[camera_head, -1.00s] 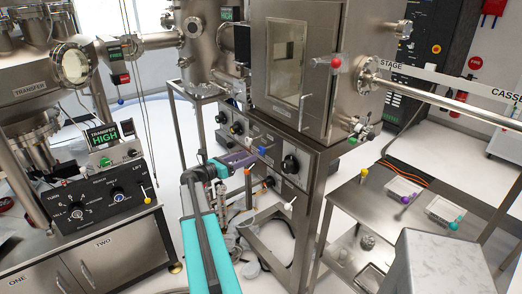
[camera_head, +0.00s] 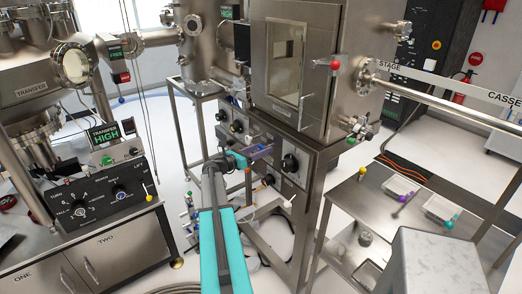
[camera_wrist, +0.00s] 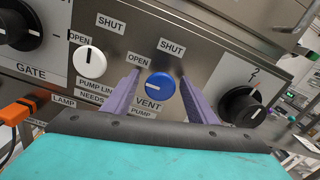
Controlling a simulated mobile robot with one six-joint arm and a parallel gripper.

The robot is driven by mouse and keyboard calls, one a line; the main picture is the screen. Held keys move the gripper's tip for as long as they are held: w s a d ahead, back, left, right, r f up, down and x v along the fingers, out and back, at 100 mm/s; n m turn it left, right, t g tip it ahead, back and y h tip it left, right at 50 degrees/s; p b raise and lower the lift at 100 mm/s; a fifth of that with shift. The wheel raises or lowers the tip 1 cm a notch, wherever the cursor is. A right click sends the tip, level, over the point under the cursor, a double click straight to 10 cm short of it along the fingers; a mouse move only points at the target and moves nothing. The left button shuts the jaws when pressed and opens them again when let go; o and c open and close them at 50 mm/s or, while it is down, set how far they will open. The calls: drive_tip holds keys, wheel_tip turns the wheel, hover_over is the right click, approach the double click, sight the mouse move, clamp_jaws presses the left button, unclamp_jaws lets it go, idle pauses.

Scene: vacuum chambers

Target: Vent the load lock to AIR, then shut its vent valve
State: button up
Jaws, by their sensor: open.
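The blue vent knob (camera_wrist: 160,85) is on the steel panel in the wrist view, with VENT below it and OPEN and SHUT above it. Its white mark lies nearly level on the knob's left half. My gripper (camera_wrist: 162,76) is open, with one purple finger on each side of the knob. I cannot tell whether the fingers touch it. In the head view my gripper (camera_head: 259,153) is at the panel under a steel chamber (camera_head: 336,35) with a closed windowed door. The chamber's nameplate is too small to read.
A white knob (camera_wrist: 90,63), labelled PUMP LIN…, sits left of the blue one, its mark upright. Black knobs flank them, GATE (camera_wrist: 20,25) at left and another (camera_wrist: 241,105) at right. An orange connector (camera_wrist: 17,111) is at lower left. A steel bench (camera_head: 375,205) stands right.

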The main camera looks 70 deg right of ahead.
drive_tip(key=c, duration=1.1)
drive_tip(key=shift+o, duration=0.2)
drive_tip(key=shift+f+m+b, duration=0.15)
drive_tip(key=shift+m+b, duration=0.25)
drive_tip(key=shift+b, duration=0.5)
drive_tip(key=m+b, duration=0.2)
drive_tip(key=b, duration=0.1)
drive_tip(key=shift+f, duration=0.1)
drive_tip(key=m+b, duration=0.5)
drive_tip(key=b, duration=0.3)
drive_tip(key=shift+m, duration=0.3)
drive_tip(key=m+b, duration=0.6)
drive_tip(key=b, duration=0.2)
drive_tip(key=shift+m, duration=0.3)
drive_tip(key=m+b, duration=0.2)
drive_tip(key=b, duration=0.1)
drive_tip(key=shift+r+m, duration=0.2)
drive_tip(key=shift+m, duration=0.2)
drive_tip(key=shift+b, duration=0.3)
